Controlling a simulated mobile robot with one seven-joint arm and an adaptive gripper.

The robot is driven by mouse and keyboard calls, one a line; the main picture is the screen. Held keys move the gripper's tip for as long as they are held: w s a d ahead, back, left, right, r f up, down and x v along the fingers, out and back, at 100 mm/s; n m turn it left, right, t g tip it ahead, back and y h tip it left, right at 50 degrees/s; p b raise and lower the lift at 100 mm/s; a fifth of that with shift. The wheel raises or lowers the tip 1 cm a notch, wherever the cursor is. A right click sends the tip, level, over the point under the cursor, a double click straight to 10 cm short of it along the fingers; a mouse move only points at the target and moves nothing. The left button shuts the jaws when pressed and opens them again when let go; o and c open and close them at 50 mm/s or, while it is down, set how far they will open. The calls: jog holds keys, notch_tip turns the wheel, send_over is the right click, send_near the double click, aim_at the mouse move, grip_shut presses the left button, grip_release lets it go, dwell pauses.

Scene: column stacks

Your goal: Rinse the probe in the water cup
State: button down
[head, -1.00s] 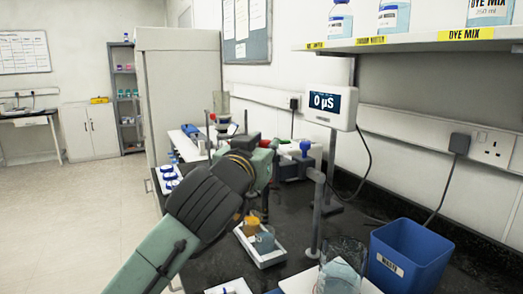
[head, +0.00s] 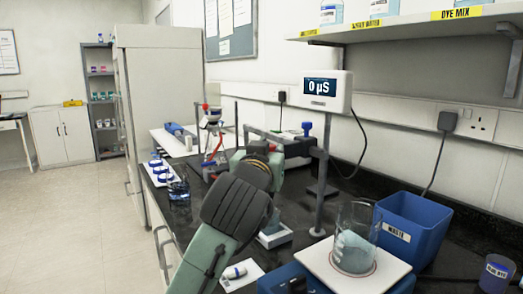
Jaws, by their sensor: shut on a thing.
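My gripper (head: 298,148) is seen from behind, small and partly hidden by my wrist, beside a grey stand post (head: 322,170). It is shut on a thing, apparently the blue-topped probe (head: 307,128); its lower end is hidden. Which vessel is the water cup is not clear. A white tray (head: 275,237) with small cups lies below my gripper, mostly covered by my arm. A glass beaker (head: 355,240) with pale blue liquid stands on a white plate (head: 318,262) at front right, apart from my gripper.
A meter (head: 322,92) above the bench reads 0 µS. A blue waste bin (head: 412,232) stands right of the beaker. A dark blue labelled cup (head: 497,273) is at the right edge. Blue-lidded dishes (head: 157,167) and a clamp stand (head: 213,135) lie left. The floor at left is clear.

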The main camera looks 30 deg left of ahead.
jog(key=shift+f, duration=0.2)
jog(key=c, duration=1.4)
grip_release()
jog(key=shift+a, duration=0.1)
jog(key=v, duration=1.2)
